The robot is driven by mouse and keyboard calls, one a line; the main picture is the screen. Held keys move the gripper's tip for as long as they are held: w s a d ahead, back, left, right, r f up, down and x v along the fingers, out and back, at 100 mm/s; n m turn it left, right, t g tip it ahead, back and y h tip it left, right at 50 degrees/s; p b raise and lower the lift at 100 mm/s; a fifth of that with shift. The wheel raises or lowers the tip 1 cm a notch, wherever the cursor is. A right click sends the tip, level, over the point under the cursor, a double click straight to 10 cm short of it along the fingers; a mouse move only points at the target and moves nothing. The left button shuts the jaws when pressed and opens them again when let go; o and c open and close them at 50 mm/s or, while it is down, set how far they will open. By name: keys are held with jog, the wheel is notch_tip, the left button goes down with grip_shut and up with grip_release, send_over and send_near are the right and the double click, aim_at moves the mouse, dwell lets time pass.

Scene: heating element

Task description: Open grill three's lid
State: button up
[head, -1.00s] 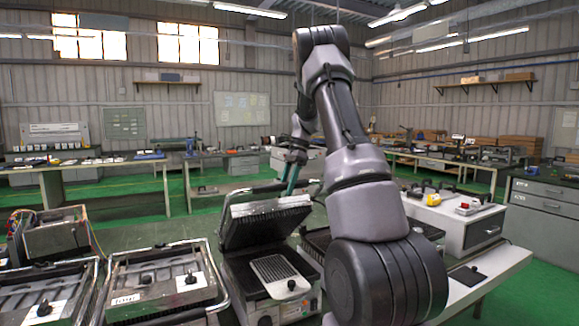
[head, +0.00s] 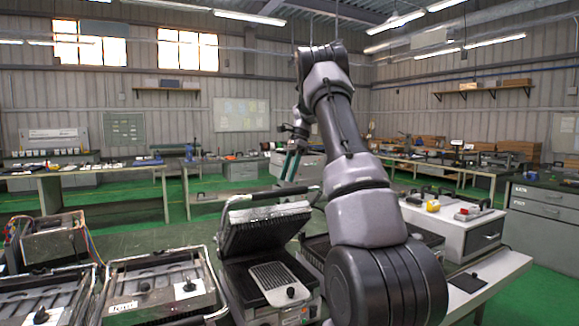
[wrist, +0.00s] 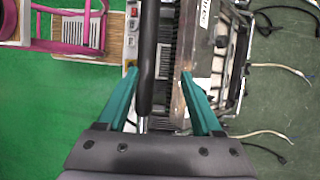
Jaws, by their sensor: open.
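In the head view, the third grill from the left has its lid (head: 263,228) raised and leaning back, with its ribbed underside showing. Its lower plate (head: 275,279) lies bare below, with a grey slotted piece and a black knob on it. The lid's bar handle (head: 262,192) stands at the top. My gripper (head: 289,176) is open just above and behind this handle, teal fingers pointing down. In the wrist view, the dark handle bar (wrist: 149,55) runs between my parted fingers (wrist: 160,73), closer to the left finger. Contact cannot be told.
Two more grills (head: 160,283) stand to the left. Another is partly hidden behind my arm. A white drawer unit (head: 465,232) stands on the right. In the wrist view, loose cables (wrist: 285,72) lie right and a pink-framed item (wrist: 62,30) is at upper left.

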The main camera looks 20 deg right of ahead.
jog(key=shift+w+d+r, duration=0.35)
jog(key=shift+w+r, duration=0.1)
jog(key=shift+r, duration=0.25)
jog(key=shift+w+d+r, duration=0.3)
jog(key=shift+w+r, duration=0.15)
jog(key=shift+r, duration=0.2)
